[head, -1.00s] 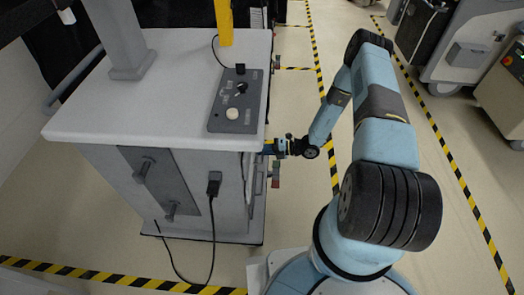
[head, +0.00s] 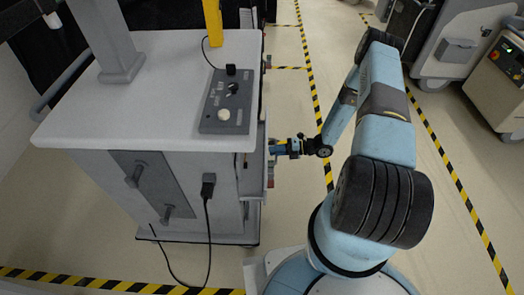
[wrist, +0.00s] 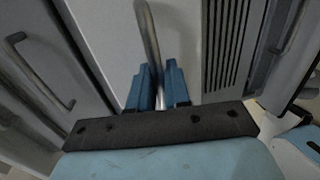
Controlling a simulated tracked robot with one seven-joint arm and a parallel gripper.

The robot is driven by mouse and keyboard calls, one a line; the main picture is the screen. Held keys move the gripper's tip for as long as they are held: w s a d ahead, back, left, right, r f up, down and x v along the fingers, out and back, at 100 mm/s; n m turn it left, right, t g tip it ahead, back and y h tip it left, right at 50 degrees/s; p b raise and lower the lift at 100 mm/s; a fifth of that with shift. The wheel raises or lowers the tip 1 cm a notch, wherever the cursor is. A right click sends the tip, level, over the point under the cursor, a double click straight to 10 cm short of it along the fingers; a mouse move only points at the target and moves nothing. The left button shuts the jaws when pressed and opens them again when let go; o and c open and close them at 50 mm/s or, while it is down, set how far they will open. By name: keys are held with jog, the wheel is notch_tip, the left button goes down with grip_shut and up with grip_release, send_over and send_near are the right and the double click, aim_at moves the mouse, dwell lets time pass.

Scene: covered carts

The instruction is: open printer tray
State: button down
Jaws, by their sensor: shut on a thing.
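The printer tray (head: 258,170) shows in the head view as a narrow pale front on the right side of the white-topped cart (head: 150,85), standing out a little from the body. My gripper (head: 275,149) reaches it from the right, below the tabletop edge. In the wrist view my gripper (wrist: 160,82) has its blue fingers closed around a grey bar handle (wrist: 150,35) on a flat grey front. The lower end of the handle is hidden between the fingers. The tray's inside is not visible.
In the wrist view another bar handle (wrist: 42,75) is at the left, and a slotted vent (wrist: 228,40) is right of the gripped handle. A black cable (head: 207,225) hangs down the cart's front. Open floor with yellow-black tape (head: 312,95) lies right of the cart.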

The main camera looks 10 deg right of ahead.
jog(key=f+v, duration=0.1)
jog(key=v, duration=0.8)
jog(key=shift+s+f, duration=0.2)
jog(key=shift+f, duration=0.35)
jog(key=shift+d, duration=0.1)
jog(key=c, duration=1.3)
grip_release()
jog(key=shift+c, duration=0.2)
jog(key=shift+w, duration=0.1)
jog(key=shift+r, duration=0.1)
jog(key=v, duration=1.3)
jog(key=shift+d, duration=0.35)
